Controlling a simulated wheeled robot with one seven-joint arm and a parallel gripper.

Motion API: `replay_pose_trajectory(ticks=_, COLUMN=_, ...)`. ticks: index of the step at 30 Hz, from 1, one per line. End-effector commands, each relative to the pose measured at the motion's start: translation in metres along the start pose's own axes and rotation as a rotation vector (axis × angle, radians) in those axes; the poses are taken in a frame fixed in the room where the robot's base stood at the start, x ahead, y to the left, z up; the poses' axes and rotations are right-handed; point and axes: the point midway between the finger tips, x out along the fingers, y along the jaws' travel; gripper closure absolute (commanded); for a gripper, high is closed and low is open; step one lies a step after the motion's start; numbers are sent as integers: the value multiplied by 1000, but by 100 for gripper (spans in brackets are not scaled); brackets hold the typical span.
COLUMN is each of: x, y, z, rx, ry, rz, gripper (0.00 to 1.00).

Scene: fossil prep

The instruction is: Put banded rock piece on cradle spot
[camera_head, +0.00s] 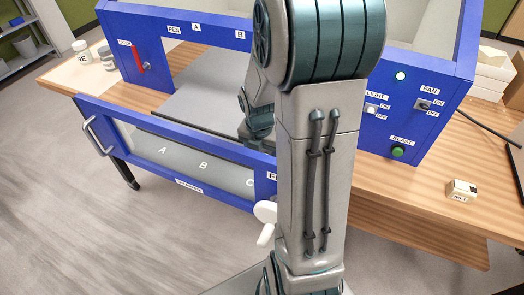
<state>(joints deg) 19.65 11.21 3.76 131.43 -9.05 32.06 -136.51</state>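I see no banded rock piece and no marked cradle spot in this view. A blue cabinet (217,22) stands on the wooden bench, with an opening in its front and a grey floor inside. My arm crosses the middle of the picture and hides much of the cabinet's front and inside. Part of it shows in front of the opening, but my gripper cannot be seen. A blue-framed panel or drawer front (130,111) with a metal handle extends out low in front, with letters A, B and C on its grey area.
A red latch (137,58) is left of the opening. Light (371,109), fan (423,104) and green blast (397,152) controls are on the right. A small labelled box (461,191) sits on the bench (420,200). Jars (82,52) stand at left. A white knob-like part (265,213) shows beside my arm.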

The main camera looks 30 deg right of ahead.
Motion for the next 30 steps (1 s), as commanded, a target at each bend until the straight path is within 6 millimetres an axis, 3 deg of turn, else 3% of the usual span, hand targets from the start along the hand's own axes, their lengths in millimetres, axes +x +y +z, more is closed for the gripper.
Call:
replay_pose_trajectory(ticks=1, x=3, y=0, z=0, rx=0, ry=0, rz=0, gripper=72)
replay_pose_trajectory(ticks=2, x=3, y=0, z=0, rx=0, ry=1, rz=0, gripper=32)
replay_pose_trajectory(ticks=4, x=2, y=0, z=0, rx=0, ry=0, rz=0, gripper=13)
replay_pose_trajectory(ticks=17, x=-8, y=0, z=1, rx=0, ry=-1, rz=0, gripper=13)
replay_pose_trajectory(ticks=30, x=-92, y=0, z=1, rx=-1, ry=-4, rz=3, gripper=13)
